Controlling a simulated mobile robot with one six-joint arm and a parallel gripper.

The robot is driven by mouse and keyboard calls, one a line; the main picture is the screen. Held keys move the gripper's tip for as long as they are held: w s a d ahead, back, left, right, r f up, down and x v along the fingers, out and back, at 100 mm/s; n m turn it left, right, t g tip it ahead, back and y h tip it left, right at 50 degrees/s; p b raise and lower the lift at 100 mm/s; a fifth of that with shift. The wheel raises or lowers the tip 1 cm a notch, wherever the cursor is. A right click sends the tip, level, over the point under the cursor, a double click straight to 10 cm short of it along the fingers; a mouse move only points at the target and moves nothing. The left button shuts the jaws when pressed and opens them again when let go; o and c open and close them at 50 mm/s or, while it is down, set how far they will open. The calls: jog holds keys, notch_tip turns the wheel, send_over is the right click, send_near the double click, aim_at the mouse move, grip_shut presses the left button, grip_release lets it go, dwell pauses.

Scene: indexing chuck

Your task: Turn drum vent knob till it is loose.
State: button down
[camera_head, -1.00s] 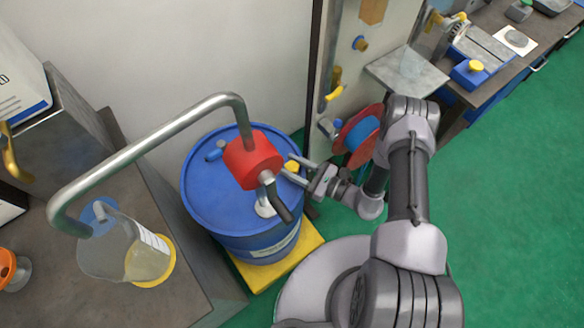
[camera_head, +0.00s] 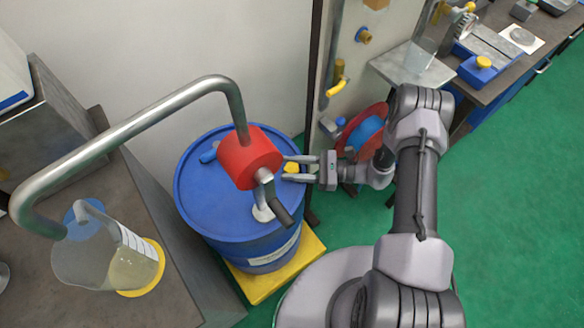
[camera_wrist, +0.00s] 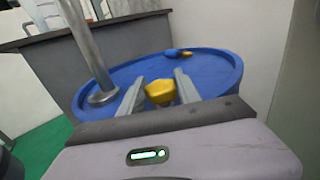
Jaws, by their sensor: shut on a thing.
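The drum (camera_head: 200,205) is a blue barrel with a flat blue lid, and it also fills the middle of the wrist view (camera_wrist: 215,66). A yellow vent knob (camera_wrist: 160,91) stands on the lid. In the head view the knob (camera_head: 291,168) is partly hidden by my fingers and the red pump body. My gripper (camera_wrist: 158,93) reaches in from the right in the head view (camera_head: 288,169), low over the lid. It is shut on the yellow knob, with one grey finger on each side.
A red pump (camera_head: 248,158) with a long bent metal pipe (camera_head: 120,135) rises from the lid beside my fingers. A beaker (camera_head: 100,262) stands on the left bench. A hose reel (camera_head: 362,132) is behind my wrist.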

aim_at(293, 171)
jog(key=shift+s, duration=0.1)
jog(key=c, duration=0.9)
grip_release()
jog(key=shift+o, duration=0.2)
jog(key=r+p, duration=0.2)
jog(key=r, duration=0.1)
jog(key=r+p, duration=0.1)
jog(key=shift+s+d+r, duration=0.1)
jog(key=shift+s+r, duration=0.1)
jog(key=shift+s, duration=0.1)
jog(key=s+d+p, duration=0.4)
jog(key=s, duration=1)
jog(key=shift+s+r, duration=0.3)
jog(key=shift+s, duration=0.05)
jog(key=shift+d, duration=0.1)
